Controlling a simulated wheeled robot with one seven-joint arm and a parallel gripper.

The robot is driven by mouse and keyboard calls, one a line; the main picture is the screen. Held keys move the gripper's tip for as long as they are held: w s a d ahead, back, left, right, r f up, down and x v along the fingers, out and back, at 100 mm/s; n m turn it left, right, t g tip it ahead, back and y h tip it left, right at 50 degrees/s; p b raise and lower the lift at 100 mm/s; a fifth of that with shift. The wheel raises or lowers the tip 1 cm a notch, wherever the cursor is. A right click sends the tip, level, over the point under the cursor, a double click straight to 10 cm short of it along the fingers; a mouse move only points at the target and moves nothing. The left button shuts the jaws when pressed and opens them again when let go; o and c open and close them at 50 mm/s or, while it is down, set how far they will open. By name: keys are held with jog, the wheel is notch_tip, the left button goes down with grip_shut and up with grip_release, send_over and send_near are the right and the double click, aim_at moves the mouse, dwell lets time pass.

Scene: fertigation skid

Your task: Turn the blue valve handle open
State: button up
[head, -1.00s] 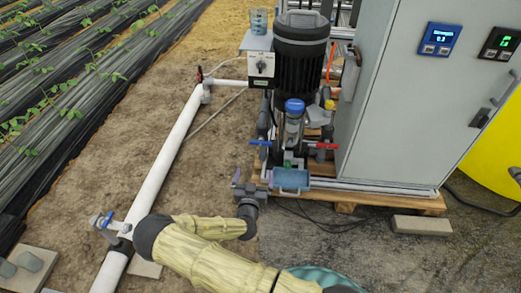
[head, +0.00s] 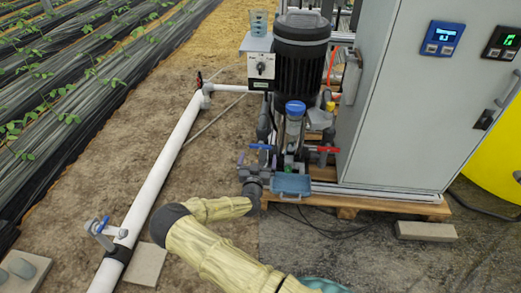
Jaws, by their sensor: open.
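A small blue valve handle (head: 261,147) sits on the pipework left of the clear filter bowl, below the pump. My gripper (head: 254,158) is open just in front of and below this handle and partly overlaps it in the picture. I cannot tell whether they touch. A second blue handle (head: 103,226) is on a grey valve on the white pipe at the lower left, apart from my gripper. The valve body behind my gripper is mostly hidden.
A red handle (head: 324,149) is right of the filter bowl (head: 294,128). A blue-grey tray (head: 291,184) is close beside my gripper. The grey cabinet (head: 400,110) stands at right. The white pipe (head: 160,172) crosses bare soil at left.

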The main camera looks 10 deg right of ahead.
aim_at(260, 147)
jog(key=b+x, duration=0.2)
jog(key=x, duration=0.5)
jog(key=shift+s+f, duration=0.1)
jog(key=shift+f, duration=0.05)
jog(key=shift+w+b, duration=0.3)
jog(key=shift+w, duration=0.05)
jog(key=c, duration=0.9)
